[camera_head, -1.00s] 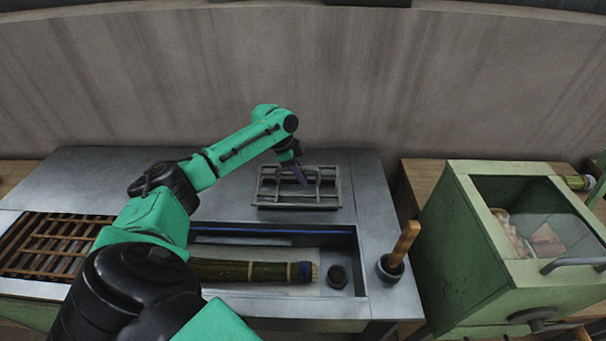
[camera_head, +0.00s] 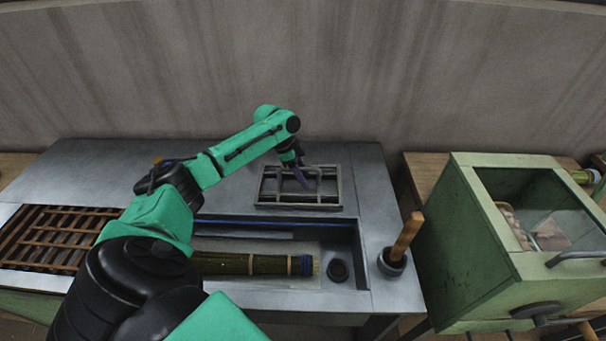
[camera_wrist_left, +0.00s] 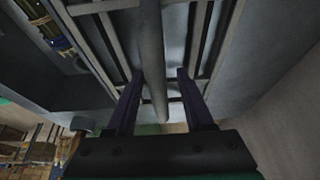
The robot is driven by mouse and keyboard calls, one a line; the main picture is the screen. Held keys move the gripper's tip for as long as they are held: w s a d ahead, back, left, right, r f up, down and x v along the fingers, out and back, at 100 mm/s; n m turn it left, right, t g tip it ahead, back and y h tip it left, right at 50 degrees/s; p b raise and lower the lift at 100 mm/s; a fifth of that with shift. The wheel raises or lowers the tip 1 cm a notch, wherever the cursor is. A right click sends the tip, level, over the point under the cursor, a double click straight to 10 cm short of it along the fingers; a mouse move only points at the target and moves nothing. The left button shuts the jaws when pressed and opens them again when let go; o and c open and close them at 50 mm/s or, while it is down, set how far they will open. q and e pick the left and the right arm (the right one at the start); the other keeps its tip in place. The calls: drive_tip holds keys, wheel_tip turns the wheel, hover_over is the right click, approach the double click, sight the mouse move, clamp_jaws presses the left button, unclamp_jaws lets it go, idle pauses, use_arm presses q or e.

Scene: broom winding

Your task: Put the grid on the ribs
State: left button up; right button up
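The grey metal grid (camera_head: 298,207), a rectangular frame with a raised handle bar, lies on the back of the metal bench. My left gripper (camera_head: 303,180) is at the grid from above, its dark fingers pointing down. In the left wrist view the handle bar (camera_wrist_left: 153,55) runs between the two fingers (camera_wrist_left: 158,100). The gripper is open there, with a gap visible beside the bar. Brown slatted bars (camera_head: 62,238), which look like the ribs, are set in the bench's left end, partly hidden by my left arm. My right gripper is not in view.
A bound broom bundle (camera_head: 255,265) lies in the sunken trough, near a small dark round cup (camera_head: 337,270). A wooden-handled tool (camera_head: 406,238) stands in a holder at the right edge. A green box (camera_head: 465,250) stands further right. The bench's back left is clear.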

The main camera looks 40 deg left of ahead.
use_arm(q)
drive_tip(key=shift+s+f, duration=0.1)
drive_tip(key=w+d+r+p+v, duration=0.1)
drive_tip(key=p+v, duration=0.5)
drive_tip(key=v, duration=1.5)
drive_tip(key=shift+w+d, duration=0.35)
drive_tip(key=shift+d, duration=0.15)
drive_tip(key=shift+r, duration=0.1)
